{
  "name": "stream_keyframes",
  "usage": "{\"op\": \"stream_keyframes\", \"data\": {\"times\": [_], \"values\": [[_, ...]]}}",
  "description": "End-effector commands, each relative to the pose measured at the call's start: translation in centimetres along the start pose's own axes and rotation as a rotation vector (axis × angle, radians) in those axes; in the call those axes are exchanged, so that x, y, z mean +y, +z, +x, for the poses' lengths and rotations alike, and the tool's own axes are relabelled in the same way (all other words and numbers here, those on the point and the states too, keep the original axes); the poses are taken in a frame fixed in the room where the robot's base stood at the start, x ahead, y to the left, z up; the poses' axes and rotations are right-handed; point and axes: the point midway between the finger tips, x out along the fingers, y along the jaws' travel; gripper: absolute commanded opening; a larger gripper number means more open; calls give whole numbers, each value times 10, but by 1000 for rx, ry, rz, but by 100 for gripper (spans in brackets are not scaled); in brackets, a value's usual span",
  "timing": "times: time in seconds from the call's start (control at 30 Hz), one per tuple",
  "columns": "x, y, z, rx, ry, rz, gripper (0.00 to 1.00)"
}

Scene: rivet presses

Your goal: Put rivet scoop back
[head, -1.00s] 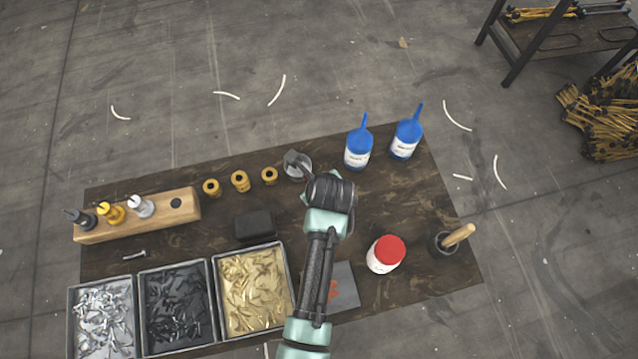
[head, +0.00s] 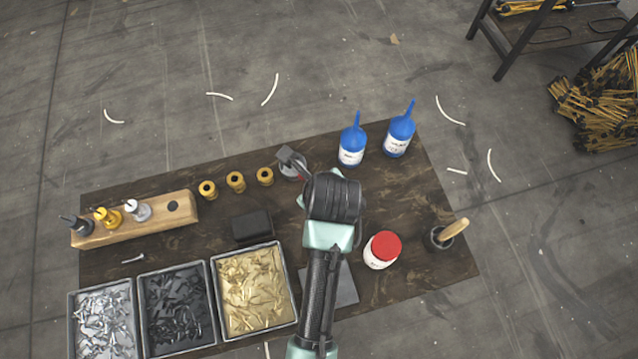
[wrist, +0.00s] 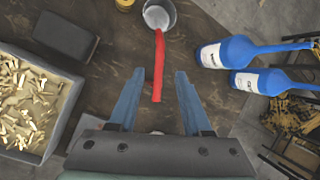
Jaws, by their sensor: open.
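The rivet scoop is a round metal cup (wrist: 159,15) with a long red handle (wrist: 158,66). In the wrist view it lies ahead of my gripper (wrist: 159,76), which is open. The near part of the handle reaches between the two blue-grey fingers, with a gap on each side. In the head view the cup (head: 292,170) shows partly behind my wrist, near the back of the dark table (head: 400,215). The handle and my fingertips are hidden there. A flat grey pad (head: 345,287) lies beside my forearm, partly covered by it.
Two blue-topped bottles (head: 352,145) (head: 398,135) stand right of the scoop. A red-lidded jar (head: 382,250) and a cup with a wooden handle (head: 438,238) are at right. Brass pieces (head: 236,181), a dark block (head: 252,226), a wooden rack (head: 150,220) and a gold rivet tray (head: 294,302) lie left.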

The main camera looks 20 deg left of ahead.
Motion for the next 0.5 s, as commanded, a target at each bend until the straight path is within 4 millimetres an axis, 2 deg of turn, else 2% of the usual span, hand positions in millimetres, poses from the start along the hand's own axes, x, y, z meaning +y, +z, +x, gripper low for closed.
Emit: {"op": "stream_keyframes", "data": {"times": [0.1, 0.2, 0.5], "values": [[0, 0, -19, -1, -2, 1, 49], [0, 0, -28, 0, -1, 1, 49], [-5, 5, -39, -14, -17, -24, 49]]}}
